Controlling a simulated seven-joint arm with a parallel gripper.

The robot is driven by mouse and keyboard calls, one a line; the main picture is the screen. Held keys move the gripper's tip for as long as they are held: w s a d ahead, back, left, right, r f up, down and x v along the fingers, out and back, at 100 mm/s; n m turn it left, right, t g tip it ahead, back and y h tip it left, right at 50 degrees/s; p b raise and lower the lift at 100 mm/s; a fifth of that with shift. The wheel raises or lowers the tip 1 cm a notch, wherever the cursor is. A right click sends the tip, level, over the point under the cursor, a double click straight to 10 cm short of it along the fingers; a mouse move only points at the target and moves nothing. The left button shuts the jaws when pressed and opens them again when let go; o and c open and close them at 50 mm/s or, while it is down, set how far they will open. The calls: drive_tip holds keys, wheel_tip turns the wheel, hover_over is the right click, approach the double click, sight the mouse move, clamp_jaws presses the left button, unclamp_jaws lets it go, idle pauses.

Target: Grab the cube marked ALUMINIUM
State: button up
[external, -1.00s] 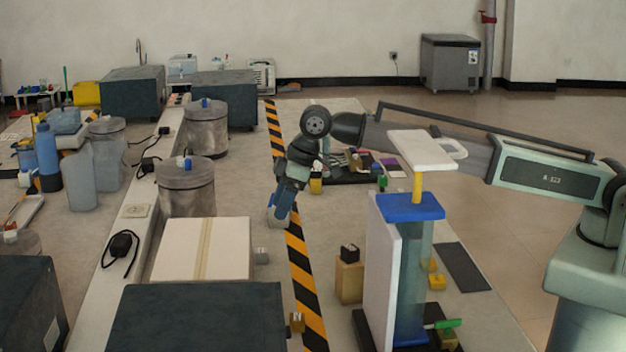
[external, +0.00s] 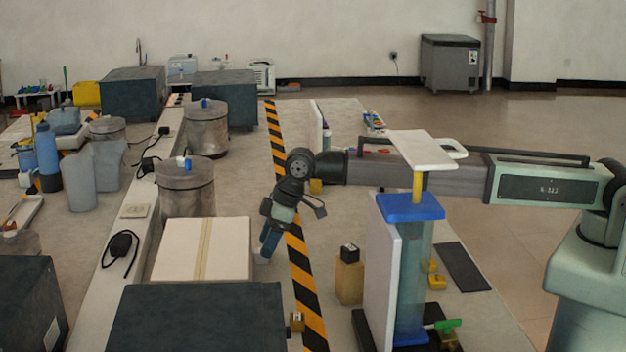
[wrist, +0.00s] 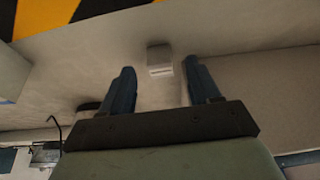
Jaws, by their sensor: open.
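A small grey cube (wrist: 159,54) with a pale label on one face sits on the bench in the wrist view. The label is too small to read, so I cannot tell whether it says ALUMINIUM. My gripper (wrist: 158,76) is open and empty, with its two blue fingers left and right of the cube's line and the cube beyond the tips. In the external view my gripper (external: 267,250) points down, low beside the right side of the cardboard box (external: 203,249).
A brass-coloured cube (external: 297,322) lies by the dark case (external: 200,318) at the front. A dark cube (external: 349,253) stands on a wooden block (external: 349,281). A blue-topped stand (external: 410,208) rises to the right, in front of my arm. Striped tape (external: 303,272) runs along the bench.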

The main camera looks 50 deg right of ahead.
drive_tip(key=shift+x, duration=1)
drive_tip(key=shift+c, duration=0.2)
clamp_jaws()
drive_tip(key=shift+r, duration=0.15)
